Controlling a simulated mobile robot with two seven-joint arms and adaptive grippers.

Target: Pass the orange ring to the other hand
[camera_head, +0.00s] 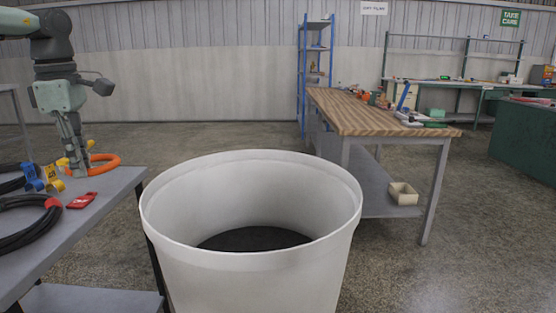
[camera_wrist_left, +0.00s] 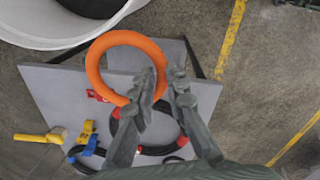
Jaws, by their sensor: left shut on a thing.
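The orange ring (camera_head: 107,159) shows at the far end of the grey table on the left, partly behind my left gripper (camera_head: 80,168). In the left wrist view the ring (camera_wrist_left: 94,65) is a thick loop, and its lower right side is hidden by the fingers. My left gripper (camera_wrist_left: 163,74) points down and is shut on the ring's side. I cannot tell whether the ring touches the table. My right gripper is in neither view.
The grey table (camera_head: 112,192) also holds a black hose coil (camera_head: 22,240), a red tag (camera_head: 82,200), and blue (camera_head: 32,178) and yellow (camera_head: 53,180) pieces. A large white bin (camera_head: 250,262) stands beside it. A wooden-topped workbench (camera_head: 370,118) is farther right.

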